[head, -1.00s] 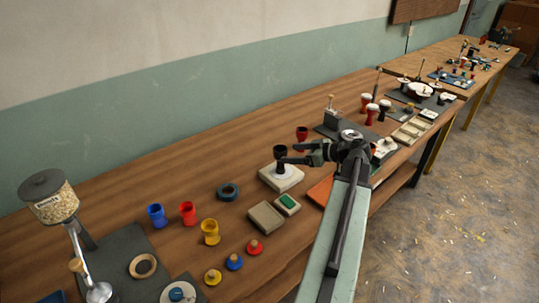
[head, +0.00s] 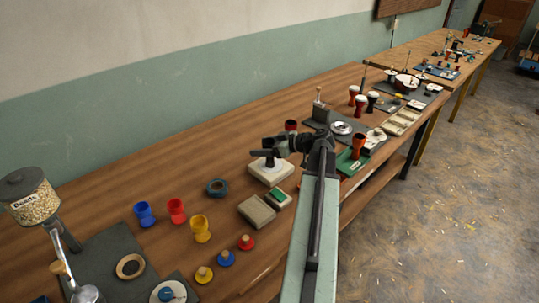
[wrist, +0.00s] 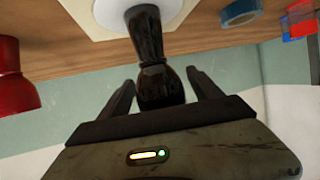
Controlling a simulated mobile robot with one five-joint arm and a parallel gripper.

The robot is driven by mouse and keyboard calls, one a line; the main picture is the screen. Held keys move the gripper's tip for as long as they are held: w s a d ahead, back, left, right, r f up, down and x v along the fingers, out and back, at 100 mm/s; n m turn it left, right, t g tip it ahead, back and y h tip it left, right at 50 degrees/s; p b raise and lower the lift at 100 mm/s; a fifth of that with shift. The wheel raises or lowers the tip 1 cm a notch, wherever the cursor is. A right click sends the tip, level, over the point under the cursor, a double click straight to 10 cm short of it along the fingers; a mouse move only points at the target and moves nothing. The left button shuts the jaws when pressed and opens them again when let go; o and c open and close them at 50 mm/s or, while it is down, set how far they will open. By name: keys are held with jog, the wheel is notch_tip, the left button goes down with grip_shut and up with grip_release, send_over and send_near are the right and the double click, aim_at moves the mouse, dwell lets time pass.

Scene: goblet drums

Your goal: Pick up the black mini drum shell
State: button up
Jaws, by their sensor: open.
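The black mini drum shell (wrist: 150,55) is a glossy goblet shape. In the wrist view it stands between the two fingers of my gripper (wrist: 160,82), with its far end on a white disc (wrist: 110,12). The fingers are open, one on each side, and gaps show between them and the shell. In the head view my gripper (head: 262,152) is at the shell, covering its upper part. A dark lower part of the shell (head: 270,162) shows above a pale block (head: 272,177).
A red shell (wrist: 15,80) stands to one side in the wrist view. An orange-red drum (head: 359,146) stands right of my arm.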

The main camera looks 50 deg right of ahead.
jog(key=c, duration=1.6)
jog(key=shift+r+p, duration=0.6)
jog(key=shift+r, duration=0.05)
notch_tip(320, 180, up, 3)
jog(key=p, duration=0.3)
jog(key=shift+r, duration=0.15)
jog(key=s+d, duration=0.3)
jog(key=s, duration=0.4)
jog(key=s+d, duration=0.3)
jog(key=s, duration=0.4)
jog(key=shift+s+d+r+p, duration=0.25)
jog(key=shift+s+d+p, duration=0.05)
jog(key=shift+d+p, duration=0.1)
